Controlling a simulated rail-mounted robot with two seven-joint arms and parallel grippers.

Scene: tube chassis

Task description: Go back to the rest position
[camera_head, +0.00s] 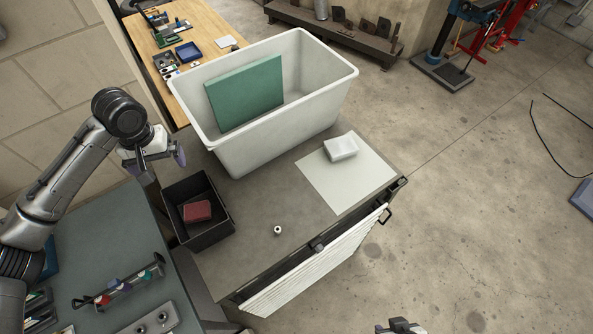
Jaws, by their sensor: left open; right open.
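My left gripper (161,160) hangs at the left, above and behind the black bin (222,232). Its jaws are apart, and I see nothing between them. My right gripper (402,326) shows only in part at the bottom edge, over the floor right of the grey table (262,258). It appears to hold nothing, though most of it is out of frame.
A large white tub (262,147) holds a green panel (245,93). A white block (341,147) lies on a pale sheet (335,180). The black bin holds a red block (197,211). A small white ring (278,230) lies nearby. The floor (480,220) at right is mostly clear.

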